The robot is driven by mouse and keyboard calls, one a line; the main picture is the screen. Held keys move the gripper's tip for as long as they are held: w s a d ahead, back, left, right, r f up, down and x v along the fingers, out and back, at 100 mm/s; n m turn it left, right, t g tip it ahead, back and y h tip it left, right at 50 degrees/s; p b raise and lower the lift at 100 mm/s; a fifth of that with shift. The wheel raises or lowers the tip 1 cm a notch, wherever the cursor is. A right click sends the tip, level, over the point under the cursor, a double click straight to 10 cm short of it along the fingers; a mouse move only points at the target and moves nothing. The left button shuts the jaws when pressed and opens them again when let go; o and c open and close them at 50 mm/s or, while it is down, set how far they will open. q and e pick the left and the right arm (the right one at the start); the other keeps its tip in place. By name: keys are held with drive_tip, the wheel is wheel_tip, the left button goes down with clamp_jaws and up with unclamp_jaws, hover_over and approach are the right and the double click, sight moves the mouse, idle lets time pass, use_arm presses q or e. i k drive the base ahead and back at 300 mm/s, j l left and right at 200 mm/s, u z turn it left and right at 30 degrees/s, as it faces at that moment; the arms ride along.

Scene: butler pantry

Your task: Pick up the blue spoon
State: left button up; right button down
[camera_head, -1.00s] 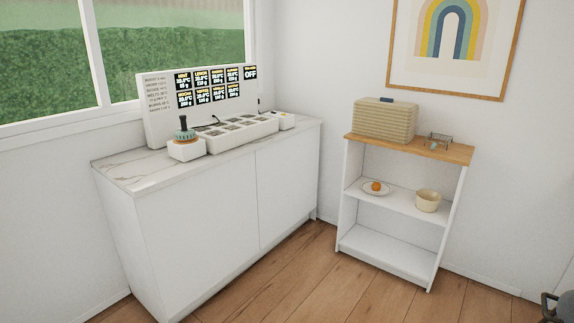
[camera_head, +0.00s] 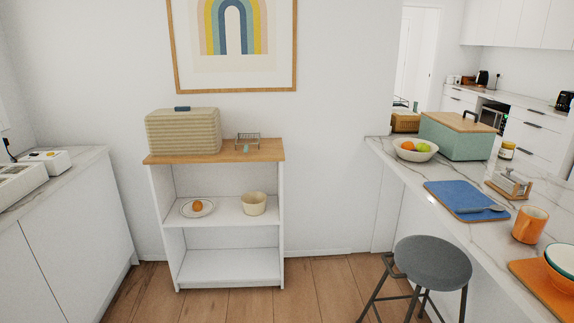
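A slim blue utensil that looks like the blue spoon (camera_head: 484,209) lies on the near part of a blue mat (camera_head: 458,193). The mat is on the marble counter (camera_head: 414,176) at the right. The utensil is small and close to the mat in colour, so its shape is hard to make out. Neither of my grippers shows in the view.
A grey stool (camera_head: 432,262) stands in front of the counter. A fruit bowl (camera_head: 415,150), green box (camera_head: 455,137), orange mug (camera_head: 529,225) and orange mat (camera_head: 545,284) are on the counter. A white shelf (camera_head: 220,240) stands at the wall. The floor before it is clear.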

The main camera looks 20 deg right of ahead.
sight(494, 207)
drive_tip(key=i+z, duration=0.25)
drive_tip(key=z, duration=0.25)
drive_tip(key=i+j+z, duration=0.15)
drive_tip(key=z, duration=0.35)
drive_tip(key=i+j+z, duration=0.2)
drive_tip(key=z, duration=0.3)
drive_tip(key=i+j+z, duration=0.2)
drive_tip(key=z, duration=0.25)
drive_tip(key=i+j+z, duration=0.15)
drive_tip(key=z, duration=0.25)
drive_tip(key=j+z, duration=0.45)
drive_tip(key=i+l, duration=0.05)
drive_tip(key=l, duration=0.05)
